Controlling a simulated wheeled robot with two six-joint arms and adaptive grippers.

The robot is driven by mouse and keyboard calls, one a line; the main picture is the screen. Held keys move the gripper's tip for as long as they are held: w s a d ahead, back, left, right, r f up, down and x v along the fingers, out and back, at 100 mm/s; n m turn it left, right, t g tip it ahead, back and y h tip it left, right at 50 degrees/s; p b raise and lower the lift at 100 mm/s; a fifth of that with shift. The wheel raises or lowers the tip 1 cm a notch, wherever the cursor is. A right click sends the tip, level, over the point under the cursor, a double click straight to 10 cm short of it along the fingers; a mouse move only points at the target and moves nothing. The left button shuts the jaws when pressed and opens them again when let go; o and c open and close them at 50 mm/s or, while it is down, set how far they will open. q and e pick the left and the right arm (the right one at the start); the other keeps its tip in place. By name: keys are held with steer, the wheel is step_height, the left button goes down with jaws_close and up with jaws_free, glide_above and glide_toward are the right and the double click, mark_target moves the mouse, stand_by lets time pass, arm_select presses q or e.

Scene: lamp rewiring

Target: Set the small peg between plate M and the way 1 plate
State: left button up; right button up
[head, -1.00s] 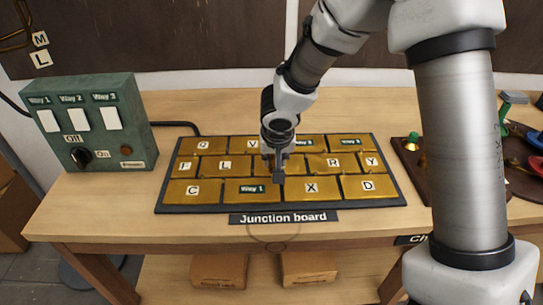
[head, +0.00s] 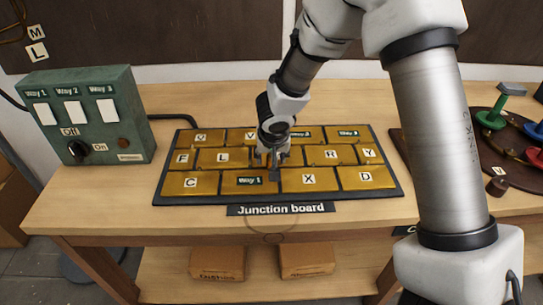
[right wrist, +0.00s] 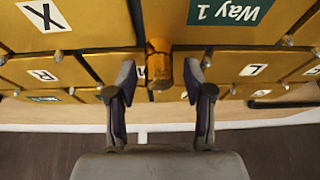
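The small brass peg (right wrist: 159,65) stands at the seam where plate M's row meets the way 1 plate (right wrist: 230,10), between my right gripper's fingers (right wrist: 160,88). The fingers are spread, with a gap on each side of the peg. How deep it sits cannot be told. Plate M (right wrist: 150,94) lies behind the peg, its label mostly hidden. In the head view my right gripper (head: 272,158) is low over the middle of the junction board and covers plate M; the way 1 plate (head: 235,188) is just in front. My left gripper is out of view.
Brass plates X (head: 325,186), L (head: 205,164) and R (head: 345,163) surround the spot, with small studs on their edges. A green switch box (head: 120,135) stands at the left. A dark round tray (head: 505,168) with coloured pieces is at the right, partly behind my arm.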

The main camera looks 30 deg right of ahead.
steer(key=shift+r, duration=0.15)
steer(key=p+v, duration=0.3)
steer(key=v, duration=0.9)
steer(key=shift+p, duration=0.3)
steer(key=shift+s, duration=0.1)
